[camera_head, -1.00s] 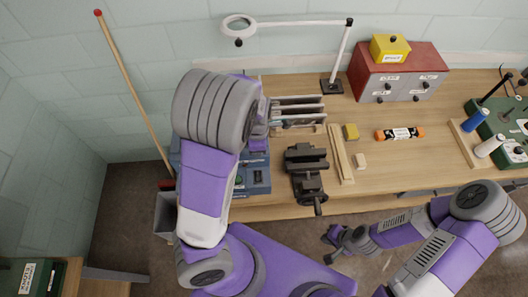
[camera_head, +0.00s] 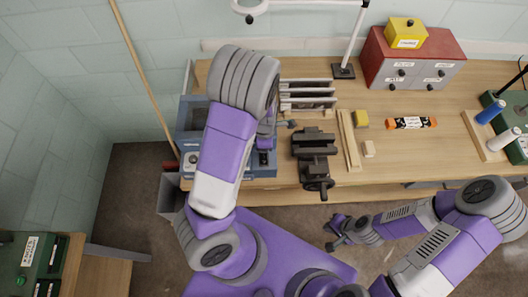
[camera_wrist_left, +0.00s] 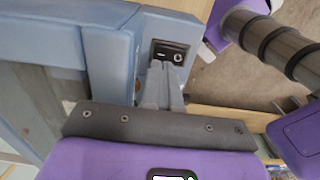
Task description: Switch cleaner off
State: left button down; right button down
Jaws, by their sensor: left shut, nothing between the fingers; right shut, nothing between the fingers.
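The cleaner is a blue-grey box (camera_head: 192,118) at the left end of the bench, partly hidden behind my left arm. Its front carries a black rocker switch (camera_wrist_left: 170,52) marked with a line and a circle. Which side of the rocker is pressed, I cannot tell. My left gripper (camera_wrist_left: 163,74) is shut and empty, its fingertips right at the lower edge of the switch; contact is unclear. In the head view its fingers are mostly hidden by the wrist. My right gripper (camera_head: 336,231) is shut and empty, low in front of the bench, away from the cleaner.
A dark vise (camera_head: 314,158) stands right of the cleaner, with a slatted rack (camera_head: 307,95) behind it. A grey bin (camera_head: 170,197) stands below the cleaner.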

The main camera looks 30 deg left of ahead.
aim_at(264, 155)
pick_arm(q)
jog(key=shift+f, duration=1.85)
